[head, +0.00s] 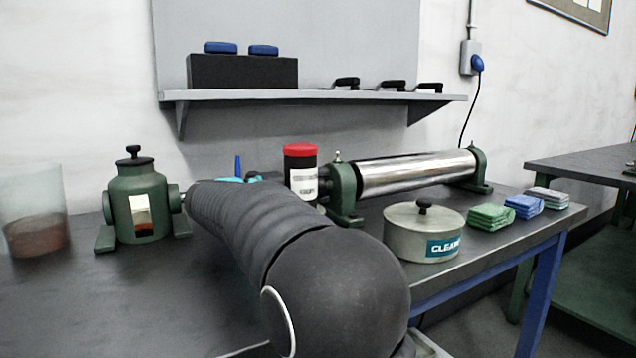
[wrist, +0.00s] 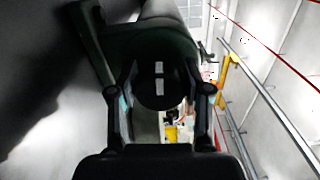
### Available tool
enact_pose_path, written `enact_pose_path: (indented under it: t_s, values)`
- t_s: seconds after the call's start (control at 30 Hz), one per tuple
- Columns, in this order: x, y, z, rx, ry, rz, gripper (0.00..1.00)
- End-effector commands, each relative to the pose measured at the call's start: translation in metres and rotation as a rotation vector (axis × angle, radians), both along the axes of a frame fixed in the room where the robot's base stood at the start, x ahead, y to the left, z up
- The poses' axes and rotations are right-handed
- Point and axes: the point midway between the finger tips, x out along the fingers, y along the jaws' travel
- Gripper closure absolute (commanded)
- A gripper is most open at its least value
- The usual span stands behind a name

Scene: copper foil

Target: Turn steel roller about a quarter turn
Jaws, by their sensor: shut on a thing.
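The shiny steel roller (head: 415,172) lies lengthwise on the bench, held between green end blocks, the near one (head: 346,192) at its left end. In the wrist view my gripper (wrist: 162,88) is shut on a black round knob (wrist: 145,84) with two white marks. A dark green body lies just behind the knob, seemingly the roller's end block.
A black jar with red lid (head: 300,150) stands beside the near end block. A green pot (head: 140,205) and clear beaker (head: 35,215) stand left. A round tin (head: 408,240) and folded cloths (head: 491,216) lie in front of the roller. A shelf (head: 320,96) hangs behind.

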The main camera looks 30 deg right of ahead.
Motion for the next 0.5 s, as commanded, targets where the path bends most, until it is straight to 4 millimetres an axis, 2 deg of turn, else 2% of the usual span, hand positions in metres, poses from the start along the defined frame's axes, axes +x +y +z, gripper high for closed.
enact_pose_path:
  t_s: [0.4, 0.43, 0.5]
  values:
    - [0.0006, 0.0006, -0.0005, 0.0, 0.008, 0.002, 0.86]
    - [0.0006, 0.0006, -0.0005, 0.0, 0.008, 0.002, 0.49]
    - [0.0005, 0.0005, -0.0005, 0.0, 0.007, 0.002, 0.32]
